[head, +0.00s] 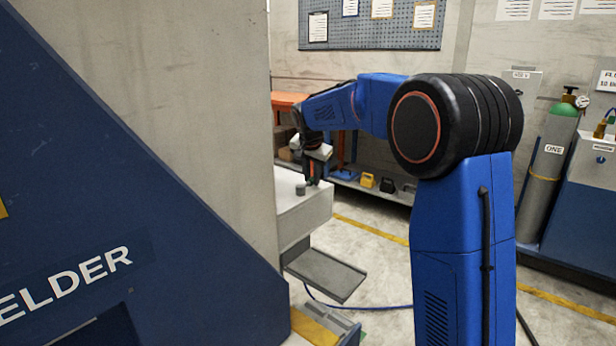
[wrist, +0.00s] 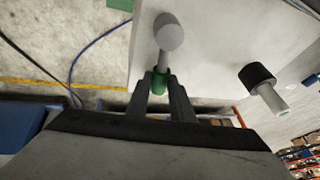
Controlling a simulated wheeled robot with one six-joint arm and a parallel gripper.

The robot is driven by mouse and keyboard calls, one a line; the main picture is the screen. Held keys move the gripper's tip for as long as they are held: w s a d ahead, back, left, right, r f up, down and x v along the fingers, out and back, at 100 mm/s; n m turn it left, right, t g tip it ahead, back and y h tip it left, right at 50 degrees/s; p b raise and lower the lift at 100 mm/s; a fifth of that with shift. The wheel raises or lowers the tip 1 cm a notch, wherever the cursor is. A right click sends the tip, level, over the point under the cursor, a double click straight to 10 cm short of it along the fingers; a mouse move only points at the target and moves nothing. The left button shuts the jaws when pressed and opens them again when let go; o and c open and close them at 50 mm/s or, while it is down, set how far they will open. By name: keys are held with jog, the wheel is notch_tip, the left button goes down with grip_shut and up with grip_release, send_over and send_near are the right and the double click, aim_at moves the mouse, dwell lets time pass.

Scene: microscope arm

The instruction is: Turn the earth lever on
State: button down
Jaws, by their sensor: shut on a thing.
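In the wrist view, a grey lever (wrist: 168,35) with a rounded pivot stands on a pale grey box (wrist: 215,40). Its green end (wrist: 160,82) sits between the fingertips of my gripper (wrist: 161,88), which is shut on it. I take this to be the earth lever; no label is readable. In the head view, my gripper (head: 312,178) is low at the top of the pale box (head: 305,215), beside a small grey knob (head: 300,188). The fingers are small there, and the lever is mostly hidden.
A black socket with a grey pin (wrist: 262,85) sticks out of the box to the right in the wrist view. A large blue welder panel (head: 90,220) and concrete pillar (head: 190,90) stand left. A grey tray (head: 325,275) juts out below the box. A gas cylinder (head: 550,175) stands right.

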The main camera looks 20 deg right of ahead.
jog(key=shift+s+d+m+h, duration=0.3)
jog(key=shift+s+m, duration=0.15)
jog(key=shift+m, duration=0.45)
jog(key=c, duration=1.5)
grip_release()
jog(key=shift+c, duration=0.2)
jog(key=shift+r, duration=0.1)
jog(key=v, duration=1.7)
jog(key=shift+r, duration=0.1)
